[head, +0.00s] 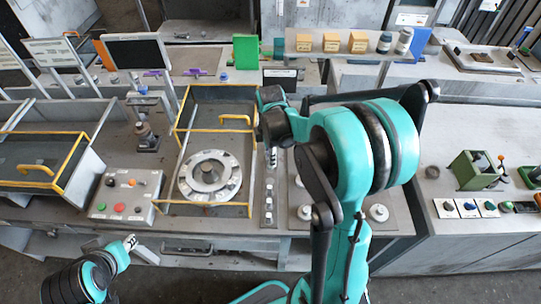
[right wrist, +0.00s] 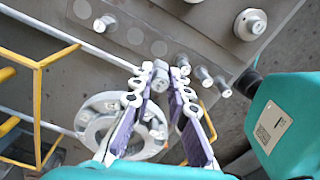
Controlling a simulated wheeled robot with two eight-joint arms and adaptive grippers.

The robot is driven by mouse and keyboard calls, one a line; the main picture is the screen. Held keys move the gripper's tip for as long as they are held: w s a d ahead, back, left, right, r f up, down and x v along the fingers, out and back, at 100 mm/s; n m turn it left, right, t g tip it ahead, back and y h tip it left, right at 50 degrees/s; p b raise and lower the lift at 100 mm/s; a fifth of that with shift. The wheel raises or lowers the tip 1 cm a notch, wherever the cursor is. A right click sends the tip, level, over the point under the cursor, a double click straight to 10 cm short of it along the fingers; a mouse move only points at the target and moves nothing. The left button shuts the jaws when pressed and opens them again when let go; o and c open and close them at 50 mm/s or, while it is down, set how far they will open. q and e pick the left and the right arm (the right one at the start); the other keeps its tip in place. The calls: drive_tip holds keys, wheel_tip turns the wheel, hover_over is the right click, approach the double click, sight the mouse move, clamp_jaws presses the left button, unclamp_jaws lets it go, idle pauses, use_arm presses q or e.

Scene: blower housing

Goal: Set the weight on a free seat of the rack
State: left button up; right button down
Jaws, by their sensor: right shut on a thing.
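My right gripper (right wrist: 157,88) is shut on a small grey weight (right wrist: 160,72), held between its purple-padded fingertips. The rack (right wrist: 122,42) is a grey strip with round seats, running diagonally past the fingertips in the right wrist view. One small weight (right wrist: 105,27) stands towards its left end, and several stand towards its right. Pale, empty round seats (right wrist: 134,35) lie between them. In the head view the rack (head: 268,205) lies right of the yellow-edged frame; my right gripper (head: 272,150) is above its far part, and the held weight is unclear. My left gripper (head: 130,242) is low at the left, its jaws too small to judge.
A round flange (head: 208,175) sits inside the yellow-edged frame (head: 250,182), left of the rack. Stepped discs (head: 379,212) stand on the plate to the right. A button panel (head: 127,194) is at the left. My right arm covers part of the bench.

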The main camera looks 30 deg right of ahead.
wheel_tip(320, 180, down, 5)
drive_tip(key=b, duration=0.3)
drive_tip(key=shift+f, duration=0.2)
drive_tip(key=shift+f+b, duration=0.6)
drive_tip(key=shift+b, duration=0.2)
drive_tip(key=shift+f+b, duration=0.25)
drive_tip(key=shift+b, duration=0.05)
idle(0.3)
drive_tip(key=shift+f+b, duration=0.4)
drive_tip(key=shift+f, duration=0.05)
drive_tip(key=shift+f, duration=0.2)
drive_tip(key=shift+f+b, duration=0.3)
drive_tip(key=shift+b, duration=0.15)
idle(0.3)
